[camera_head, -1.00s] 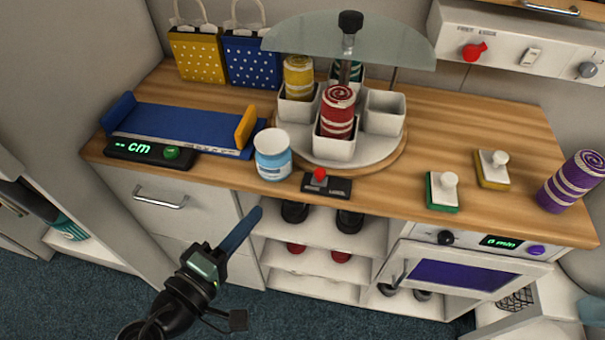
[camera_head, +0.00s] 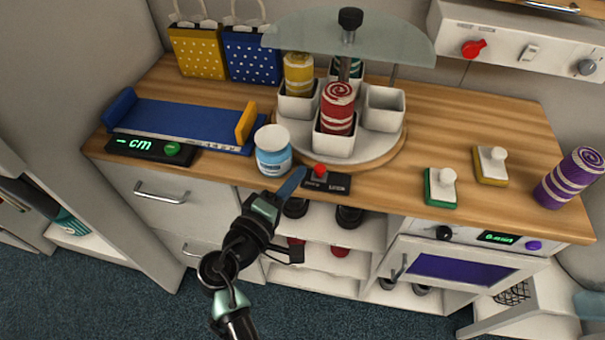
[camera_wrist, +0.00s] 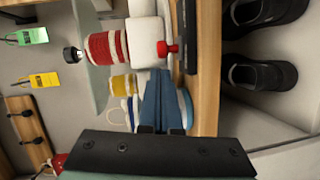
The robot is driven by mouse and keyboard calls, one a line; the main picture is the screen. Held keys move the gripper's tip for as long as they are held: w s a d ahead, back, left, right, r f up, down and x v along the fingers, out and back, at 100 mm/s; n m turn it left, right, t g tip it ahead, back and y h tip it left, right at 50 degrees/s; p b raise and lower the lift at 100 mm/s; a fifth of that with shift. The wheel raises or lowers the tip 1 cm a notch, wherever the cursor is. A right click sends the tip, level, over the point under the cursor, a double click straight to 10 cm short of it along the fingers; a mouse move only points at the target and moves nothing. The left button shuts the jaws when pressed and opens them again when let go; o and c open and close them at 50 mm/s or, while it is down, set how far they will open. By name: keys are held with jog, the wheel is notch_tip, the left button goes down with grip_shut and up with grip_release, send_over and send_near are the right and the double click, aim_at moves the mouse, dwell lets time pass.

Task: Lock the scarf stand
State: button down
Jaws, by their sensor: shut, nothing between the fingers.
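The scarf stand (camera_head: 293,148) is a round white turntable on the wooden counter, with white square cups around a post with a black knob (camera_head: 350,18). Its cups hold a red rolled scarf (camera_head: 338,108), a yellow one (camera_head: 298,74) and a green one partly hidden behind the post; the right cup (camera_head: 384,108) looks empty. In front of it is a black lock plate (camera_head: 338,184) with a red knob (camera_head: 319,170) toward its left end. My gripper (camera_head: 299,174) is shut and empty, its blue fingertips just left of the red knob. The wrist view also shows the red knob (camera_wrist: 166,48) beyond the fingers.
A white and blue jar (camera_head: 273,158) stands close left of my fingertips. A measuring tray (camera_head: 170,119) is further left. Green (camera_head: 441,189) and yellow (camera_head: 490,167) blocks and a purple scarf roll (camera_head: 571,178) are at right. Shoes stand on shelves below.

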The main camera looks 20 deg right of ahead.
aim_at(320, 181)
jog(key=shift+s+d+f, duration=0.1)
jog(key=shift+d, duration=0.55)
jog(key=shift+s+d+p, duration=0.15)
jog(key=shift+s+d, duration=0.4)
jog(key=shift+d, duration=0.2)
jog(key=shift+s+d+p, duration=0.15)
jog(key=shift+s+d, duration=0.35)
jog(key=shift+d, duration=0.25)
jog(key=shift+w+a, duration=0.1)
